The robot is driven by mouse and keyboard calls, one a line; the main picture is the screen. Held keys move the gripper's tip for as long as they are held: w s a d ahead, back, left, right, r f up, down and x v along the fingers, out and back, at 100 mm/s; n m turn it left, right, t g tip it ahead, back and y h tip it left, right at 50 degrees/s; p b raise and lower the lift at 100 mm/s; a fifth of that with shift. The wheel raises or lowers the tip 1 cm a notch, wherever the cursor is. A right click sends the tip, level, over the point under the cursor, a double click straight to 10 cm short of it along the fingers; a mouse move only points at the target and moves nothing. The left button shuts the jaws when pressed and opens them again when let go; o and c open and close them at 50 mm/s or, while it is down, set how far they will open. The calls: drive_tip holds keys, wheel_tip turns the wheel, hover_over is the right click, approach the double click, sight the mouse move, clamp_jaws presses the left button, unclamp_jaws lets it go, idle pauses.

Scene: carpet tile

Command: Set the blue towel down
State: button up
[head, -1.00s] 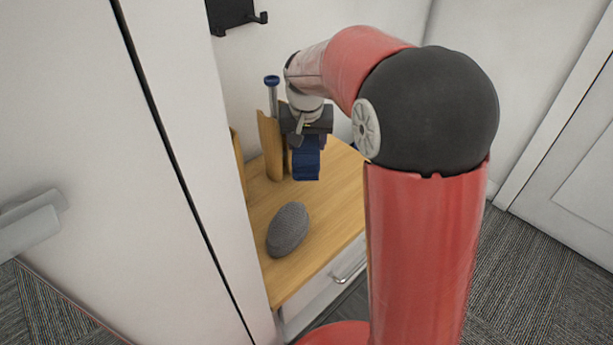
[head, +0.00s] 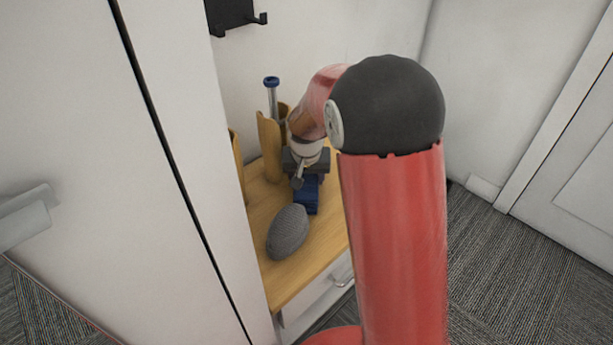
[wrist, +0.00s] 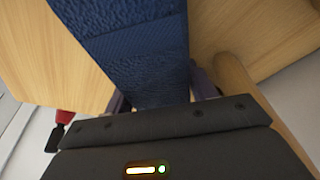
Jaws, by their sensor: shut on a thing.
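The blue towel (head: 308,196) is a folded, textured blue cloth just above or on the wooden cabinet top (head: 262,275); I cannot tell whether it touches the wood. In the wrist view the towel (wrist: 135,45) runs from between the fingers up past the top edge of the picture. My gripper (head: 307,178) is shut on the towel, near the wooden holder and behind the grey oval object. In the wrist view my gripper (wrist: 160,98) has a finger on each side of the towel. The fingertips are mostly hidden in the head view.
A grey textured oval object (head: 288,232) lies on the cabinet top, close in front of the towel. A wooden holder (head: 270,148) with a blue-topped metal rod (head: 271,95) stands at the back left. A white tall cabinet (head: 100,150) bounds the left side.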

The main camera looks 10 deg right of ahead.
drive_tip(key=shift+f, duration=0.15)
drive_tip(key=o, duration=1.1)
